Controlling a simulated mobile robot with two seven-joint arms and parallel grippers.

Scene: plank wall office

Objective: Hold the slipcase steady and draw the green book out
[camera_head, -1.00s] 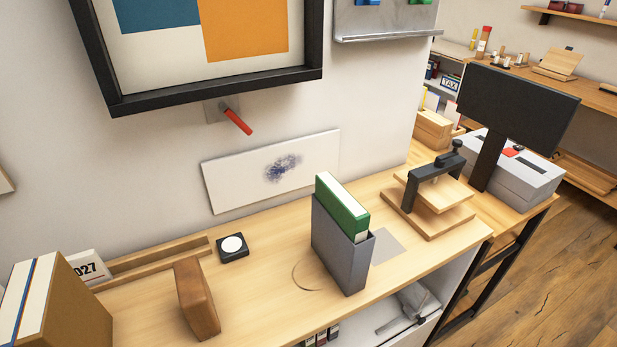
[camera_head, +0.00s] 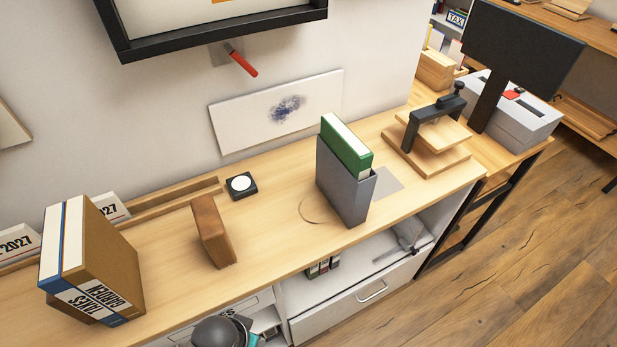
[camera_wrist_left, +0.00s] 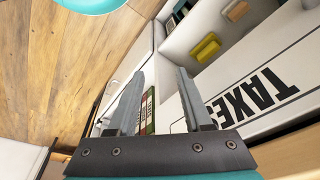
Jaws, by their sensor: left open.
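The green book (camera_head: 346,148) stands upright in the grey slipcase (camera_head: 345,185) on the wooden counter, its top and white page edge showing above the case. No gripper touches either of them in the head view. My left gripper (camera_wrist_left: 158,92) shows in the left wrist view, with its two grey fingers apart and nothing between them. In the head view, a dark rounded part with a bit of teal shows at the bottom edge, and the left fingers cannot be made out there. My right gripper is in neither current view.
A brown block (camera_head: 212,232) and a small black device (camera_head: 241,186) stand left of the slipcase. Thick binders (camera_head: 95,262) stand at the counter's left. A wooden press (camera_head: 430,140) stands to the right. Open shelves and a drawer (camera_head: 360,300) lie below the counter's front edge.

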